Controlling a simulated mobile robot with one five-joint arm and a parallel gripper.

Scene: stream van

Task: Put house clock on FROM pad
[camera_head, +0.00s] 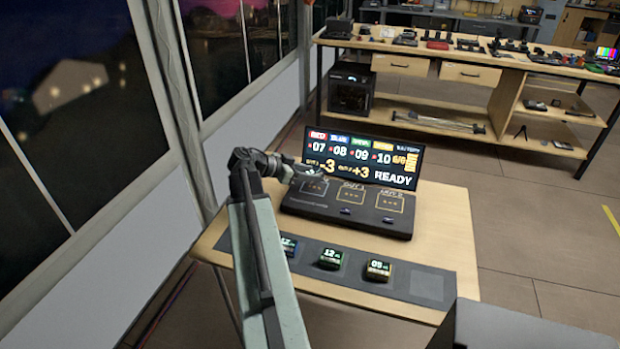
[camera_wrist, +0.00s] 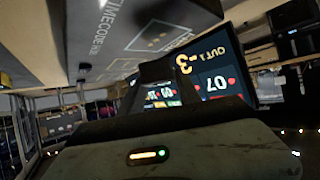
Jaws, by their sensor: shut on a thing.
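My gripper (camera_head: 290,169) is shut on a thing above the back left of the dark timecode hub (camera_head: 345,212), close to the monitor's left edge. The held thing is too small and dark to identify; the gripper hides most of it. The hub has three outlined pads. The left pad (camera_head: 315,187) lies just below and right of my gripper, its label unreadable; the middle and right ones look marked OUT 1 and OUT 2. In the wrist view the hub (camera_wrist: 115,50) appears turned over at upper left. My gripper (camera_wrist: 160,80) is dark there, before the monitor.
The lit monitor (camera_head: 365,160) reads READY behind the hub. A grey strip (camera_head: 455,292) at the table's front holds small lit clocks (camera_head: 330,258) (camera_head: 378,270), one partly behind my arm, and an empty square at right. A window wall stands left; a workbench (camera_head: 450,60) is behind.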

